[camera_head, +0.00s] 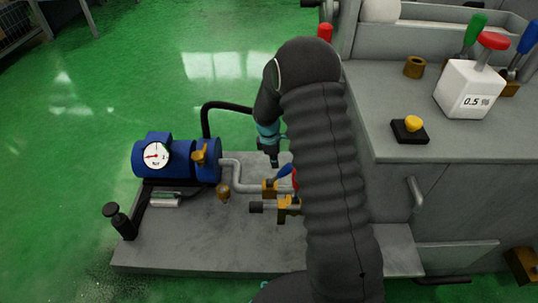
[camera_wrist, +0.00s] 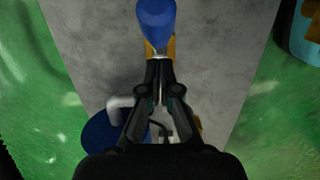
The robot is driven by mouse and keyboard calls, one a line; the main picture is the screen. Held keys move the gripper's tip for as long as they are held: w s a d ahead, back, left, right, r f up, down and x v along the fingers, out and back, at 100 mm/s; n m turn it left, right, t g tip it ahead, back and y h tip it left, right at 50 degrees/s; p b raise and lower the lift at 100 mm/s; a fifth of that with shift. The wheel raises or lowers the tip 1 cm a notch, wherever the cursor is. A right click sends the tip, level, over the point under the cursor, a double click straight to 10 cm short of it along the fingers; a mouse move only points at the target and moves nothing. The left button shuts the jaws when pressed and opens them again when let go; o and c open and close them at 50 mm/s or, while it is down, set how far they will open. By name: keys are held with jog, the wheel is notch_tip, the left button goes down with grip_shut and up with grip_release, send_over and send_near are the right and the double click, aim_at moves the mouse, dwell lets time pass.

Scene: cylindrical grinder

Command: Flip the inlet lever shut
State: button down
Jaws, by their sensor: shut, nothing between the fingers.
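A brass valve (camera_head: 269,188) with a blue lever (camera_head: 284,171) sits on the grey pipe from the blue pump; the lever slants up to the right. A red lever (camera_head: 295,180) shows just beside it, partly hidden by my arm. No label tells which is the inlet lever. My gripper (camera_head: 274,162) is shut and empty, pointing down just above and left of the blue lever. In the wrist view, the closed fingertips (camera_wrist: 159,64) lie just below the blue lever (camera_wrist: 155,20); I cannot tell whether they touch it.
The blue pump (camera_head: 178,158) with a round gauge and black hose stands on a grey plinth (camera_head: 190,238). A lower brass valve (camera_head: 288,207) lies close by. Green floor is open at left.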

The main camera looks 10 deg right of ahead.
aim_at(287, 166)
jog(key=shift+s+d+f, duration=0.15)
jog(key=shift+d+f, duration=0.45)
jog(key=shift+d, duration=0.15)
jog(key=shift+s+d+f, duration=0.15)
jog(key=shift+d+f, duration=0.15)
jog(key=shift+d, duration=0.4)
jog(key=shift+s+d+f, duration=0.15)
jog(key=shift+d+f, duration=0.15)
jog(key=shift+d, duration=0.35)
jog(key=shift+r, duration=0.1)
